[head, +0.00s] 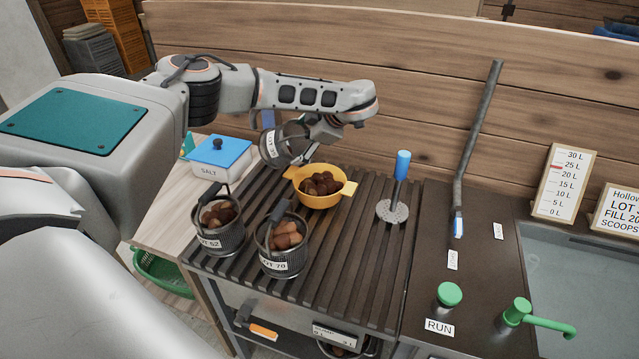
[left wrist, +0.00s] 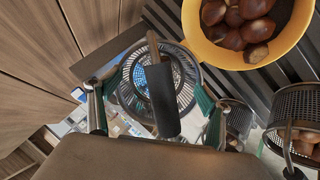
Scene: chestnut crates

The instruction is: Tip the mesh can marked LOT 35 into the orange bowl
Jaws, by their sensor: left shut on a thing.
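The orange bowl (head: 320,201) stands on the slatted rack with brown chestnuts in it; it also shows at the top of the left wrist view (left wrist: 237,58). My left gripper (head: 314,134) is shut on the handle of a mesh can (head: 284,150), above and just behind-left of the bowl. The can is strongly tilted; its white label shows, but the number is too small to read surely. In the left wrist view my gripper (left wrist: 158,98) holds the dark handle across the can (left wrist: 187,78), and no chestnuts are visible in it. My right gripper is out of view.
Mesh cans LOT 52 (head: 226,240) and LOT 70 (head: 283,264), with chestnuts, stand on the rack's front left. A blue-lidded SALT box (head: 219,156) is behind left. The front-right slats are clear.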

